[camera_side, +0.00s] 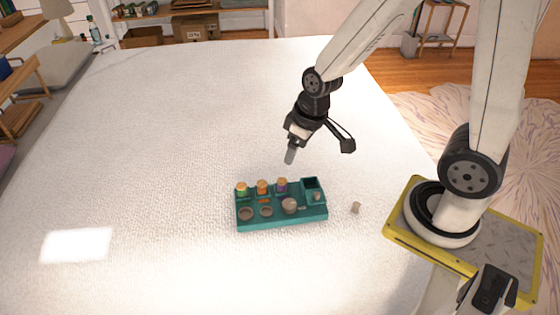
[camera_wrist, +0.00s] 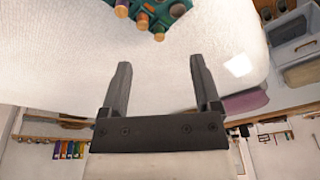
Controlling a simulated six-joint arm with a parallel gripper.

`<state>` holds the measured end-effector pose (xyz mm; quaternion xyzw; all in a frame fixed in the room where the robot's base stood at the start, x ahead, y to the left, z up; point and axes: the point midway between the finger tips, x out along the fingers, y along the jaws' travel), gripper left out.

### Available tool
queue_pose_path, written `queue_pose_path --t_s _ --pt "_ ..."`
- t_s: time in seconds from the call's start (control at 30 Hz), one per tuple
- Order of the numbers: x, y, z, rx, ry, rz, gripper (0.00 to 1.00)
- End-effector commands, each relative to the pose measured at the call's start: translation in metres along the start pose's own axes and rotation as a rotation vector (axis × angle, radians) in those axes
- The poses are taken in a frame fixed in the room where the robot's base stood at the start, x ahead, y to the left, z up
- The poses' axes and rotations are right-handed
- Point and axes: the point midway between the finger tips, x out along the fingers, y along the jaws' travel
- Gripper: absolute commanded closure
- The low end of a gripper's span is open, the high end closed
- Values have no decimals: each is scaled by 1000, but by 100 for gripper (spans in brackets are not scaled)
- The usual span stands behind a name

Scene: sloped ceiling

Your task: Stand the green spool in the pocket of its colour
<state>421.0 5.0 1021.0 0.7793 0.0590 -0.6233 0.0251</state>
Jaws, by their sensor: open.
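The green spool (camera_side: 242,190) stands at the left end of the back row of a teal tray (camera_side: 282,222) in the side view. My gripper (camera_side: 290,157) is in the air behind and above the tray, apart from the spools. In the wrist view its two fingers (camera_wrist: 160,64) are spread with nothing between them. The teal tray (camera_wrist: 160,8) is cut off at the top of the wrist view, with several spool ends along it. The colour of each pocket is too small to tell.
An orange spool (camera_side: 262,188) and a purple spool (camera_side: 282,185) stand beside the green one. Round recesses (camera_side: 246,214) lie in front, one holding a greyish round piece (camera_side: 289,206).

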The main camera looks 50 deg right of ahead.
Motion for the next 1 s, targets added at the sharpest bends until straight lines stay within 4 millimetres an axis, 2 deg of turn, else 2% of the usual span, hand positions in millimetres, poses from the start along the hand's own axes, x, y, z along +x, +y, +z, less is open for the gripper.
queue_pose_path --t_s 0.1,0.33,1.0 --pt "-10 0 13 49 4 29 20" --pt "-19 1 25 106 10 59 20" --pt "-19 1 26 113 10 62 20"
